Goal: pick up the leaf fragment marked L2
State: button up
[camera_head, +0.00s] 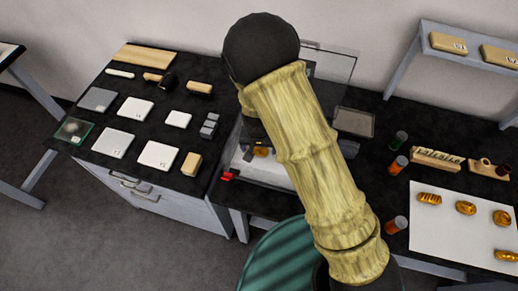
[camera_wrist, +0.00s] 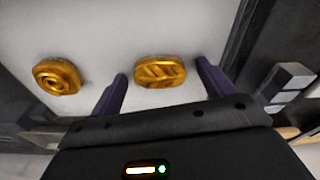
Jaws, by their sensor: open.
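In the wrist view two gold fragments lie on a pale surface (camera_wrist: 105,25). One oval fragment with slanted ridges (camera_wrist: 160,71) shows between the fingertips; a rounder one with a ring pattern (camera_wrist: 57,77) lies to the left. No L2 mark is readable, so I cannot tell which is which. My gripper (camera_wrist: 162,69) is open, its dark purple fingers on either side of the ridged fragment; contact is not visible. In the head view a small gold piece (camera_head: 261,151) shows left of my arm, which hides the gripper.
Grey blocks (camera_wrist: 290,84) stand right of the gripper. In the head view, white tiles (camera_head: 136,109) lie on the left bench. Several gold pieces, one being (camera_head: 466,208), lie on a white sheet (camera_head: 440,235) at right. A clear panel (camera_head: 335,68) stands behind my arm.

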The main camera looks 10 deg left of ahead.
aim_at(259, 149)
jog(key=c, duration=1.1)
jog(key=shift+o, duration=0.2)
notch_tip(259, 149, up, 10)
